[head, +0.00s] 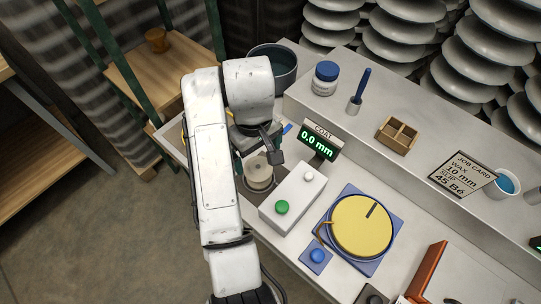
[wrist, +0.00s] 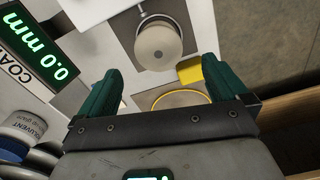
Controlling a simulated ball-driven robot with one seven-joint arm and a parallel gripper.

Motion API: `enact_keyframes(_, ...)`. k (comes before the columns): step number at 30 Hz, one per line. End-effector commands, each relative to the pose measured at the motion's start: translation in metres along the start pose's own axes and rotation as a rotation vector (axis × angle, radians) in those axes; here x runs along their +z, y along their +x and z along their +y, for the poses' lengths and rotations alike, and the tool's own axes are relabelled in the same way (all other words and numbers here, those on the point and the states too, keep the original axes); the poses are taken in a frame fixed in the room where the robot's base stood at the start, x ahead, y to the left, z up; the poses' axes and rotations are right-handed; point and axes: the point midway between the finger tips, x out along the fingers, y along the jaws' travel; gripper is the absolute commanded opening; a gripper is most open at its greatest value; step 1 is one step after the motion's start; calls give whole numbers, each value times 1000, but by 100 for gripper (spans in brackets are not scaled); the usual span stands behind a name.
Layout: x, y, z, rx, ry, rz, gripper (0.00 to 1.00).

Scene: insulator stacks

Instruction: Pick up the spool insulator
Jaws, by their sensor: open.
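A pale, round, spool-like piece (head: 259,172) stands on a dark patch of the bench, just below my gripper (head: 256,153) in the head view. In the wrist view it is a grey-white disc (wrist: 158,46) with a small dark centre, seen from above. I take it for the spool insulator, though its side is mostly hidden. My gripper (wrist: 163,84) is open and empty, with its green fingers spread. The disc lies beyond the fingertips, not between them. My arm hides part of the bench in the head view.
The white box with a green button (head: 282,207) and the COAT display (head: 319,143) stand close on the right. A dark pot (head: 272,66) is behind. A yellow-rimmed ring (wrist: 180,98) shows between the fingers. A brown spool-shaped piece (head: 157,40) sits on a wooden shelf.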

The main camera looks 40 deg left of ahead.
Motion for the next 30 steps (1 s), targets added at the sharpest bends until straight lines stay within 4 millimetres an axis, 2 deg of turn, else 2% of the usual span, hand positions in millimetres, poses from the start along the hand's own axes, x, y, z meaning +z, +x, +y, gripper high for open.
enact_keyframes(10, 0, 44, -1, -2, 0, -3, 100)
enact_keyframes(17, 0, 60, -1, -1, 0, -2, 100)
enact_keyframes(25, -3, 97, -2, -2, 0, -3, 100)
enact_keyframes(30, -3, 108, -2, -1, -1, -1, 100)
